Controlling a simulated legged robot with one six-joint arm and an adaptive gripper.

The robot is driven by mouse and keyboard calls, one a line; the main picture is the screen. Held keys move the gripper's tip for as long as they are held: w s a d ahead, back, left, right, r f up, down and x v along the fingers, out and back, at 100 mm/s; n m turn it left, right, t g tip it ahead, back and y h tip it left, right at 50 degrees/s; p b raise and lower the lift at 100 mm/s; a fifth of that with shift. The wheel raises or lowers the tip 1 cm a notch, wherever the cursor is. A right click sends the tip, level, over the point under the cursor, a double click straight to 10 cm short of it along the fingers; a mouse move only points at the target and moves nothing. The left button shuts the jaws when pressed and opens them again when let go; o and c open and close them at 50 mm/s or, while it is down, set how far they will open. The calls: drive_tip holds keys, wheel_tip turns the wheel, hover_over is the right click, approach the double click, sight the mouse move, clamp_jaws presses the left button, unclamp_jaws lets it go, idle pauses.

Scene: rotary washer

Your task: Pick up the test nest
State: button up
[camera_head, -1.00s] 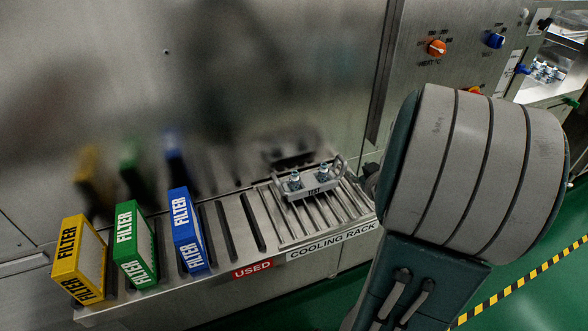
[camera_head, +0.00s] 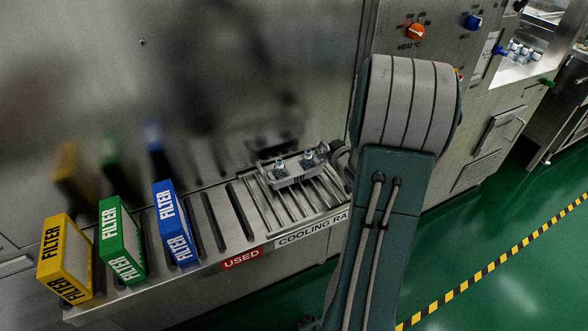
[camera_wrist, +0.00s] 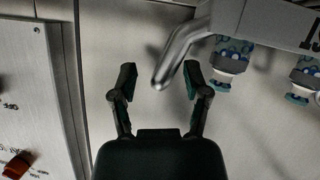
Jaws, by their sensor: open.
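The test nest (camera_head: 293,176) is a grey metal carrier with a TEST label, holding blue-and-white capped pieces. It sits on the slatted cooling rack (camera_head: 268,206). In the wrist view, part of the nest (camera_wrist: 262,18) shows at the top right, with its bent handle (camera_wrist: 178,50) reaching down to the left. My gripper (camera_wrist: 158,80) is open and empty. The end of the handle shows between its fingertips, nearer the right finger; I cannot tell whether they touch. In the head view, my gripper (camera_head: 338,150) is beside the nest's right end, partly hidden by my arm.
Yellow (camera_head: 64,258), green (camera_head: 121,240) and blue (camera_head: 174,223) filters stand in slots left of the rack. The steel machine wall rises behind it. A control panel with an orange knob (camera_head: 415,32) is at the upper right. Green floor is open at the right.

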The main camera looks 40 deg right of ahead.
drive_tip(key=shift+w, duration=0.1)
drive_tip(key=shift+c, duration=0.4)
clamp_jaws()
drive_tip(key=shift+r, duration=0.1)
